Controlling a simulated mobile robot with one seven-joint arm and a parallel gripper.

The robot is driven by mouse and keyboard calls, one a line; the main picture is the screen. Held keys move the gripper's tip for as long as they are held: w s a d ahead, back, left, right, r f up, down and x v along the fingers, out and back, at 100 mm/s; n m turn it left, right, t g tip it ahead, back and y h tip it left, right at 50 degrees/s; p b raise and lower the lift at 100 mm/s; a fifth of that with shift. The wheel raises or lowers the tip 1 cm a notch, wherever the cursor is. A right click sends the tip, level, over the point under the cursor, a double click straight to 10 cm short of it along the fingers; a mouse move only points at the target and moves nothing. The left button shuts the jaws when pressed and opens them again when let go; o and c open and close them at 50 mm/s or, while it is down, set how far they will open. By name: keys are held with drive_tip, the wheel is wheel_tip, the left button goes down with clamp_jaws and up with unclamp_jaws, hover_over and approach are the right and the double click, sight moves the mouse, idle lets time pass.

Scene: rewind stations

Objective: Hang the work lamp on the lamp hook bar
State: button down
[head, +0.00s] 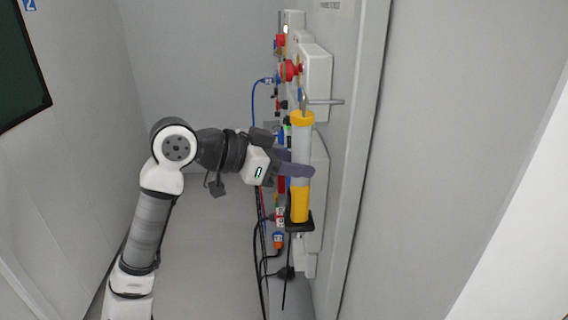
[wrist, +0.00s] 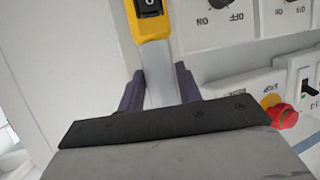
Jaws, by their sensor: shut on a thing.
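The work lamp (head: 300,146) stands upright in the head view, with a yellow cap, a pale tube, a yellow lower handle and a grey hook at its top. My gripper (head: 298,171) is shut on the pale tube around mid-length. In the wrist view the lamp (wrist: 160,88) lies between the two dark fingers, with its yellow part and black switch beyond them. The lamp hook bar (head: 325,102) is a thin grey rod beside the lamp's top. The lamp's hook overlaps the bar's end in the picture; I cannot tell whether they touch.
A black bracket (head: 299,222) shows at the lamp's lower end; contact is unclear. The wall panel (head: 316,85) carries red knobs (head: 290,71), plugs and hanging cables close behind my gripper. An emergency-type red button (wrist: 284,116) shows in the wrist view. The floor left is clear.

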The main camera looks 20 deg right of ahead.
drive_tip(key=shift+s+d, duration=0.2)
drive_tip(key=shift+d, duration=0.35)
drive_tip(key=shift+s+d+f, duration=0.15)
drive_tip(key=shift+d+f, duration=0.3)
drive_tip(key=shift+d, duration=0.15)
drive_tip(key=c, duration=0.9)
unclamp_jaws()
drive_tip(key=shift+f, duration=0.1)
